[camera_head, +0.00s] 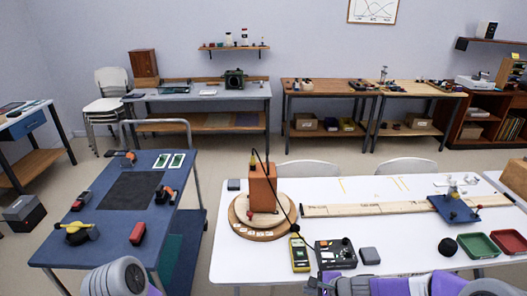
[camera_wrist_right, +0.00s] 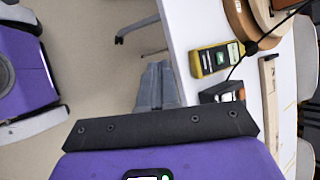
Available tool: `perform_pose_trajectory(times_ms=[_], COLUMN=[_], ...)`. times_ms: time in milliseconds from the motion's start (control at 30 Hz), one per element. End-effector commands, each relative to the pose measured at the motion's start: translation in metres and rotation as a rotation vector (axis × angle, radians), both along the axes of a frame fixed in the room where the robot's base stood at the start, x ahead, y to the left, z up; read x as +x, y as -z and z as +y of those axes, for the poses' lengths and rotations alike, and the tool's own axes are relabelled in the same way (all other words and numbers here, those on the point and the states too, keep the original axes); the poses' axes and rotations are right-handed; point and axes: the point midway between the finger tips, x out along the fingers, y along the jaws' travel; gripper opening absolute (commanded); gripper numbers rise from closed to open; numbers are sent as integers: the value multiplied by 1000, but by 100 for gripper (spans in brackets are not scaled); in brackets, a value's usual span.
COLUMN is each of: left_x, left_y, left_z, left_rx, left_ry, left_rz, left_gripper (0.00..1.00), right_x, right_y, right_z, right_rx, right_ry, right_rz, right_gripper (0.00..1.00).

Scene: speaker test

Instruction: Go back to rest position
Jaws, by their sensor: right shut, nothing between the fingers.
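My right gripper (camera_head: 318,284) is low in the head view, at the front edge of the white table (camera_head: 240,262), with its purple and grey arm coming in from the right. In the right wrist view its two grey fingers (camera_wrist_right: 157,84) are together with nothing between them. They point past the table's edge, beside the yellow meter, and appear apart from it. A grey and purple part of my left arm (camera_head: 116,278) shows at the bottom left of the head view. My left gripper is out of the picture.
A yellow meter (camera_head: 299,254), a black control box (camera_head: 335,254) and a speaker box (camera_head: 263,187) on a round wooden base stand near my right gripper. Red (camera_head: 508,241) and green (camera_head: 478,245) trays lie right. A blue cart (camera_head: 103,232) holds tools. Floor shows between cart and table.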

Motion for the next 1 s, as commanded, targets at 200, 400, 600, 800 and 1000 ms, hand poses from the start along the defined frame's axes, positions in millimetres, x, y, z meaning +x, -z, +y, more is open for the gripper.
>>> perform_pose_trajectory(times_ms=[200,400,600,800,1000], left_x=[2,1,1,1,1], left_y=[0,0,0,0,0], left_z=[0,0,0,0,0], left_rx=[1,0,1,1,1], left_ry=[0,0,0,-1,-1], left_rz=[-4,-2,-3,-3,-3], left_gripper=[0,0,0,0,0], right_x=[-33,-75,-134,-174,-185], right_y=[58,115,178,207,213], right_z=[3,5,17,35,43], right_rx=[-151,-309,-459,-491,-490], right_ry=[-179,-425,-815,-1091,-1171], right_rz=[58,83,24,-98,-153], right_gripper=[0,0,0,0,0])
